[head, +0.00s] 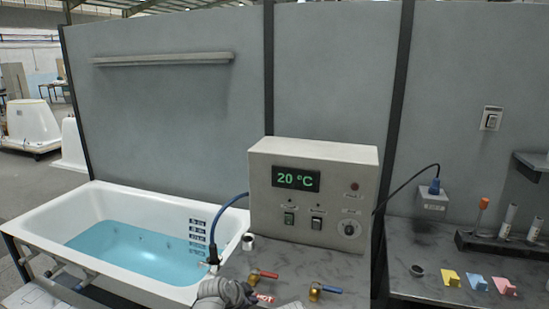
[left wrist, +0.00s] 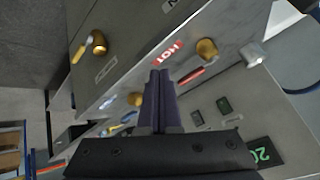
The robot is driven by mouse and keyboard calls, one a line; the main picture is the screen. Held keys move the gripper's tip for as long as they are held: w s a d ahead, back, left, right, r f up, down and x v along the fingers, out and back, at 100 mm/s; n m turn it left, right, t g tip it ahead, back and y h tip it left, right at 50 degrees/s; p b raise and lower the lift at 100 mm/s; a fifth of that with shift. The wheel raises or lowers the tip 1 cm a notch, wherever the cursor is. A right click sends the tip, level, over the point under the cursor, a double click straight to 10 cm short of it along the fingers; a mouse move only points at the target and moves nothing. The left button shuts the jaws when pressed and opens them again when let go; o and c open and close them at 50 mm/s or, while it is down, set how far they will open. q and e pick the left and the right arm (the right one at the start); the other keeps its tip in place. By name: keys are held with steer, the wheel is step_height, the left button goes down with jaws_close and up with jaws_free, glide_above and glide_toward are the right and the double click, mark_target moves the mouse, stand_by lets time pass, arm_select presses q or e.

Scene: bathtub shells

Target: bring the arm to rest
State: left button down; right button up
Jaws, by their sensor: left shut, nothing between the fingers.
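My left gripper (head: 212,268) shows at the bottom of the head view, in front of the tub's near right corner. In the left wrist view its two dark fingers (left wrist: 160,85) are together with nothing between them. The arm behind it is partly cut off by the bottom edge of the head view. My right gripper is in neither view.
A white bathtub (head: 60,205) with blue water stands at left. A control box (head: 330,220) reading 20 °C stands on the counter. A red-handled valve (head: 262,275) and a blue-handled valve (head: 318,291) are right of my gripper. Coloured blocks (head: 478,282) lie further right.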

arm_select(q)
steer(key=s+a+f+n+g+y, duration=0.2)
steer(key=s+a+f+n+g, duration=0.1)
steer(key=s+a+n, duration=0.3)
steer(key=s+a+f+n+g+y, duration=0.25)
steer(key=s+a+n, duration=0.2)
steer(key=s, duration=0.35)
steer(key=s+d+f+m+g+b, duration=0.1)
steer(key=s+d+f+b, duration=0.1)
steer(key=d, duration=0.3)
steer(key=s+d+f+m+g+b, duration=0.1)
steer(key=s+d+f+m+b, duration=0.1)
steer(key=d, duration=0.4)
steer(key=shift+s+f+y+b, duration=0.4)
steer(key=shift+s+b, duration=0.2)
steer(key=shift+s, duration=0.5)
steer(key=shift+d, duration=0.1)
